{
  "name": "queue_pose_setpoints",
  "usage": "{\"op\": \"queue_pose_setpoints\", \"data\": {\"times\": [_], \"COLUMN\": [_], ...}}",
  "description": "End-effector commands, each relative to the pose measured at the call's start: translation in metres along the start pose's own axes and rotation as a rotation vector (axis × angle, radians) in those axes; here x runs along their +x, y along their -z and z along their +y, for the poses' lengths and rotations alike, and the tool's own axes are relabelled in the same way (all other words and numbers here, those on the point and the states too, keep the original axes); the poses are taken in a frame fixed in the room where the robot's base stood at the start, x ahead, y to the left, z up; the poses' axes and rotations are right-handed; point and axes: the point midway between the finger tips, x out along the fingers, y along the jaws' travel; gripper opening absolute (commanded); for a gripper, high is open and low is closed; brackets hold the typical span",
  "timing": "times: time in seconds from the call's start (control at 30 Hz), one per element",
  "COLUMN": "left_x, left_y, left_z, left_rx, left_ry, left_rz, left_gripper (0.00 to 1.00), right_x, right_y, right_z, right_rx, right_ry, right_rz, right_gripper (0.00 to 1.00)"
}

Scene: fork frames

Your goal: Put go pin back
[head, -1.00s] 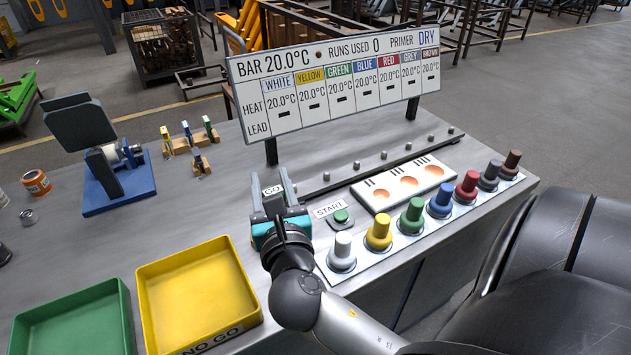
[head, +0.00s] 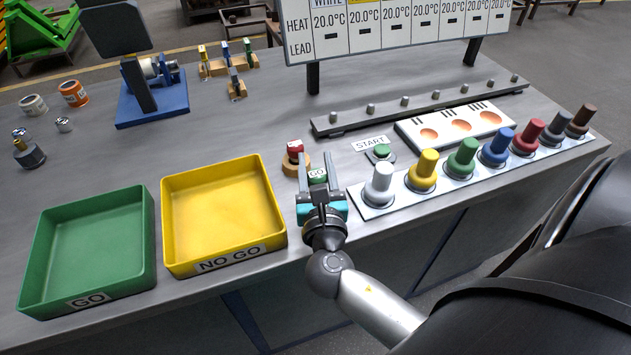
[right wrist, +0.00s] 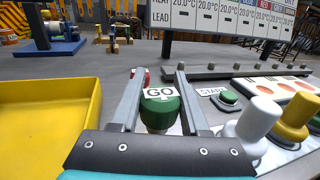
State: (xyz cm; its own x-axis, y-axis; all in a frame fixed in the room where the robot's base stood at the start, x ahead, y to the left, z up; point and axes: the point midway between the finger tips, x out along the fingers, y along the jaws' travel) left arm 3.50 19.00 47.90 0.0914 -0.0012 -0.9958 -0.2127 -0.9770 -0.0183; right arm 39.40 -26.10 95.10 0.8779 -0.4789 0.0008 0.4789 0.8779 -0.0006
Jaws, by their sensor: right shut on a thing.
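The go pin (head: 317,177) has a green head with a white GO label. My right gripper (head: 319,184) is shut on it. In the right wrist view, the green pin head (right wrist: 160,106) sits between the two grey fingers, with its label facing the camera. The pin's lower part is hidden, and I cannot tell whether it touches anything. Just behind the gripper in the head view, a round wooden block (head: 291,166) stands on the table with a red-topped piece (head: 294,149) at it. My left gripper is not in view.
A yellow NO GO tray (head: 187,262) and a green GO tray (head: 48,296) lie left of the gripper. The white knob (head: 379,184) stands close on its right, in a row of coloured knobs. The START button (head: 381,151) is behind that. Bare table (head: 235,132) lies behind the yellow tray.

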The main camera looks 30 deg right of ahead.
Motion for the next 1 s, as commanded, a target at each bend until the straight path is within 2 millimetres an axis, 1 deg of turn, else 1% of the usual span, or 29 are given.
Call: {"op": "queue_pose_setpoints", "data": {"times": [0.03,0.1,0.2,0.3,0.53,0.67,0.7,0.93,1.0], "left_x": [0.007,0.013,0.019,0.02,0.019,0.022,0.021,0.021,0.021], "left_y": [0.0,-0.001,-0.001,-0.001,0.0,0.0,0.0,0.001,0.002], "left_z": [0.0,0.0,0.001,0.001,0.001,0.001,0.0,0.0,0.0], "left_rx": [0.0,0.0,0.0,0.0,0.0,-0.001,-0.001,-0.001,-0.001], "left_ry": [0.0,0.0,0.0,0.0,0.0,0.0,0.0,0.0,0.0], "left_rz": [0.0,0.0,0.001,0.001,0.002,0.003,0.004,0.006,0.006], "left_gripper": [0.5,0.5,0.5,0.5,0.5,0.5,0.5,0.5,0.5], "right_x": [0.0,0.0,0.0,0.0,0.0,0.0,0.0,0.0,0.0], "right_y": [0.011,0.023,0.034,0.037,0.036,0.04,0.04,0.04,0.04], "right_z": [0.0,0.0,0.0,0.0,0.0,0.0,0.0,0.0,0.0], "right_rx": [-0.002,-0.002,-0.001,-0.001,0.0,0.0,0.0,0.0,0.0], "right_ry": [-0.001,-0.001,-0.001,-0.001,-0.001,0.0,0.0,0.0,0.0], "right_rz": [0.001,0.001,0.001,0.0,0.0,0.0,0.001,0.001,0.001], "right_gripper": [0.0,0.0,0.0,0.0,0.0,0.0,0.47,0.73,0.75]}}
